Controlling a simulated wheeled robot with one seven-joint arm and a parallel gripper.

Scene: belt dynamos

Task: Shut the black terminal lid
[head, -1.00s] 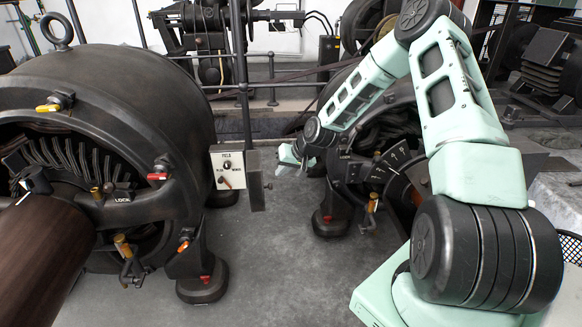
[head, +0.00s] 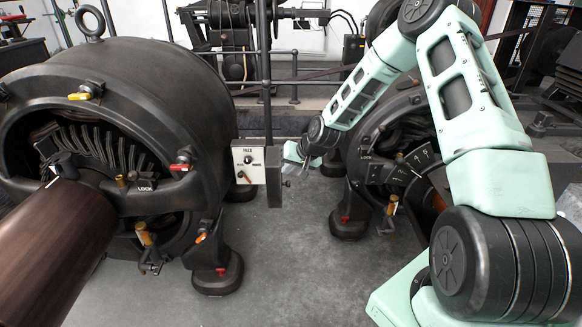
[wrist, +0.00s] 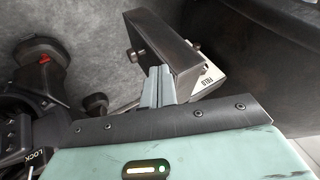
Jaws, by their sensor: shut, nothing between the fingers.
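The black terminal lid (head: 274,178) stands open, edge out, at the right side of the white FIELD box (head: 248,165) beside the left dynamo. In the wrist view the lid (wrist: 165,40) is a dark plate with small knobs, and the white box (wrist: 212,75) shows behind it. My gripper (head: 291,153) is just right of the lid's upper part in the head view. Its closed fingers (wrist: 158,72) reach up to the lid's near edge in the wrist view. They hold nothing. I cannot tell whether they touch the lid.
The left dynamo (head: 150,85) carries several coloured-handled cocks and a thick brown shaft (head: 55,245). A second dynamo (head: 385,130) stands behind my arm at the right. Grey floor (head: 280,260) is clear between them. A railing (head: 295,60) runs behind.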

